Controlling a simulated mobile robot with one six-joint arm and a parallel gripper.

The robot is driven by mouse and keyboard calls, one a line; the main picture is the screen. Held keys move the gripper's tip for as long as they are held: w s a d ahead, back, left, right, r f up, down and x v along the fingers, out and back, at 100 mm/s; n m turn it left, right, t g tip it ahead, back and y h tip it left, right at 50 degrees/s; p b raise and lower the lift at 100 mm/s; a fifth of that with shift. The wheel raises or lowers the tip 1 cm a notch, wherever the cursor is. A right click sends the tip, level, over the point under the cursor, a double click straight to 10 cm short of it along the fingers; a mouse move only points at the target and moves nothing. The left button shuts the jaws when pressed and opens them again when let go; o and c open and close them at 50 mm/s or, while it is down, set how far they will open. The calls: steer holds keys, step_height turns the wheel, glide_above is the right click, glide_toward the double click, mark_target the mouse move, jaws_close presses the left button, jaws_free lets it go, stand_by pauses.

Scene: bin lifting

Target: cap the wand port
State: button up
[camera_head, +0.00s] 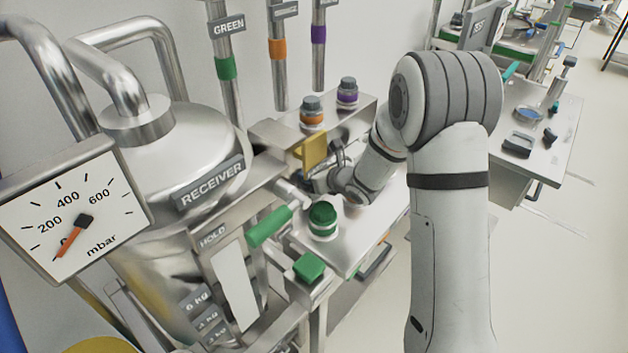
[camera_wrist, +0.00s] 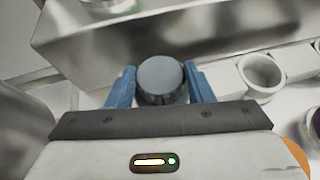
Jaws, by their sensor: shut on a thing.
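In the wrist view, my gripper (camera_wrist: 160,88) has its two blue fingers on either side of a round dark grey cap (camera_wrist: 160,76), shut on it. The cap's top faces the camera; its underside is hidden. A white, open-mouthed round port (camera_wrist: 262,72) stands to the right of the fingers, apart from the held cap. I cannot tell for certain whether it is the wand port. In the head view, my gripper (camera_head: 322,184) is low over the steel bench, behind the green handle and left of my wrist; the cap in it cannot be made out there.
A green-topped jar (camera_head: 322,220), a green handle (camera_head: 268,226) and a yellow plate (camera_head: 311,150) are close around my gripper. Orange-banded (camera_head: 312,112) and purple-banded (camera_head: 347,93) containers stand behind. The steel receiver (camera_head: 185,150) fills the left. Open floor lies to the right.

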step_height(320, 180, up, 8)
steer(key=shift+r, duration=0.25)
steer(key=shift+r+p, duration=1.2)
steer(key=shift+r, duration=1.75)
